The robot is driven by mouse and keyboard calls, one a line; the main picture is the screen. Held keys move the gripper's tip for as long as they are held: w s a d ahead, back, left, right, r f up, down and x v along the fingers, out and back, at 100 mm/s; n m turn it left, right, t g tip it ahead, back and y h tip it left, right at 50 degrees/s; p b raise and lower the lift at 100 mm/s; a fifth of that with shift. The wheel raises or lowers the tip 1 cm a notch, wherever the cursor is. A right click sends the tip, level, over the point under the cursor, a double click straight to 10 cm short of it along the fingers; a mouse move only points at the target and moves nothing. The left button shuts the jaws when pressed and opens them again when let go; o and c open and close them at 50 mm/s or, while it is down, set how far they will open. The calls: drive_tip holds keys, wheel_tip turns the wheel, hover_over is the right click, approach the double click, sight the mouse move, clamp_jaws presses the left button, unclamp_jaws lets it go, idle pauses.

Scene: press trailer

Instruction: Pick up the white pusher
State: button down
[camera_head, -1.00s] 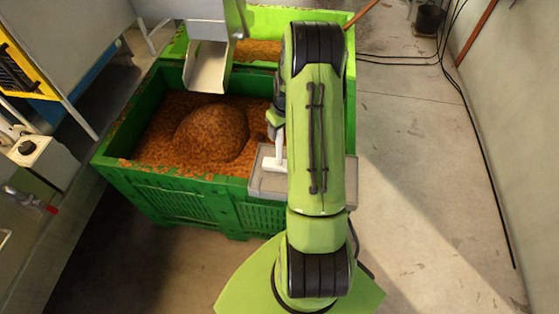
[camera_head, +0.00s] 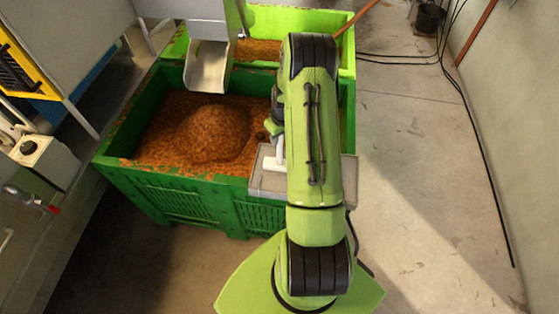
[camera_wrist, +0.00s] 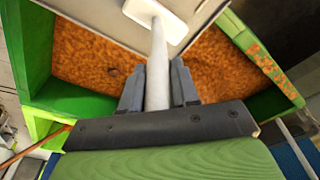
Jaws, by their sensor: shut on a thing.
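The white pusher (camera_wrist: 158,65) has a round handle and a flat rectangular head. In the wrist view, my gripper (camera_wrist: 158,80) is shut on the handle, with one dark finger on each side of it. The pusher's head lies against a grey tray surface at the top of that view. In the head view, part of the white pusher (camera_head: 274,161) shows at the left of my arm, over the grey tray (camera_head: 268,186). My arm hides the gripper's fingers there. I cannot tell whether the head touches the tray.
A green crate (camera_head: 185,185) holds a mound of orange-brown pulp (camera_head: 205,130), with a metal chute (camera_head: 208,66) above it. A second green crate (camera_head: 300,16) stands behind. The floor (camera_head: 430,200) to the right is clear apart from black cables (camera_head: 470,120).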

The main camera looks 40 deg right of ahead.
drive_tip(key=shift+r, duration=0.1)
wheel_tip(320, 180, up, 10)
drive_tip(key=shift+f+b, duration=0.1)
drive_tip(key=shift+b, duration=0.2)
idle(0.6)
